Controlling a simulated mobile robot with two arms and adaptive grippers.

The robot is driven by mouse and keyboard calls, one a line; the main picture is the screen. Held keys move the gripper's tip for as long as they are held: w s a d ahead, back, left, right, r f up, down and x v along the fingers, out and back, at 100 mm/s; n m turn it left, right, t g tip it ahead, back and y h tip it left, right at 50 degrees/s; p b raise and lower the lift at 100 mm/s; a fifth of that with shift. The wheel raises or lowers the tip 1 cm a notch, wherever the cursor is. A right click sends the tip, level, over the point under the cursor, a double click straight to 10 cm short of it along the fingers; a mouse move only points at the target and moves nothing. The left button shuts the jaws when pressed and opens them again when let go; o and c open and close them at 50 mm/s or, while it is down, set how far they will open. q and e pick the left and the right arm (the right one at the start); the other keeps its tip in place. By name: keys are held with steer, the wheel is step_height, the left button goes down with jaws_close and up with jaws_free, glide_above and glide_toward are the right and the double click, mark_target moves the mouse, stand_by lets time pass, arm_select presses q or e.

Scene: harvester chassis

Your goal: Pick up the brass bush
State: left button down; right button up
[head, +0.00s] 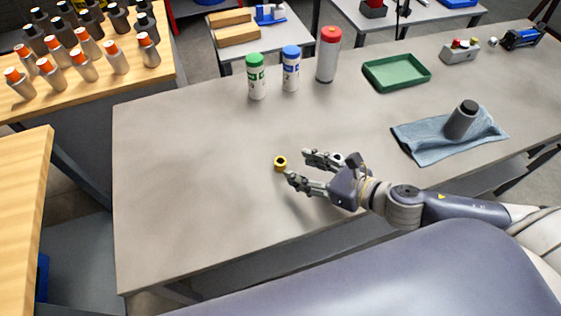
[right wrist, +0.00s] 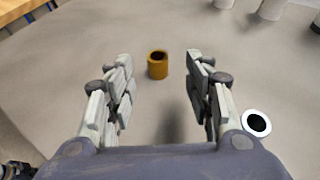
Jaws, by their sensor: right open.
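The brass bush (head: 280,164) is a small gold-coloured hollow cylinder standing upright on the grey table. In the right wrist view the bush (right wrist: 158,65) stands just beyond the fingertips, centred between them, with its dark bore showing on top. My right gripper (head: 297,166) is open and empty, low over the table, with its fingers pointing left toward the bush. In the right wrist view the two fingers of my right gripper (right wrist: 158,85) stand wide apart and do not touch the bush. My left gripper is not in view.
The grey table (head: 180,200) is clear around the bush. Behind stand a green-capped bottle (head: 257,80), a blue-capped bottle (head: 291,72) and a red-topped bottle (head: 328,58). A green tray (head: 397,86) and a blue cloth (head: 425,145) with a dark-ended cylinder (head: 461,120) lie to the right.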

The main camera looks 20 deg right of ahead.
mark_target(282, 161)
steer(key=shift+w+a+f, duration=0.1)
steer(key=shift+w+a, duration=0.1)
steer(key=shift+w, duration=0.05)
steer(key=shift+w+a+p, duration=0.35)
steer(key=shift+w+p, duration=0.05)
steer(key=shift+w, duration=0.05)
steer(key=p+x, duration=0.1)
steer(key=x, duration=0.2)
steer(key=shift+a+f, duration=0.1)
steer(key=shift+a, duration=0.05)
steer(key=shift+w+a+f, duration=0.2)
steer(key=shift+w+f, duration=0.1)
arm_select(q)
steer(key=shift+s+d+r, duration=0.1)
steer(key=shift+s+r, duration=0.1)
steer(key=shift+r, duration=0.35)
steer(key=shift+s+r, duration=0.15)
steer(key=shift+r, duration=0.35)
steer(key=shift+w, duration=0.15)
arm_select(e)
jaws_close()
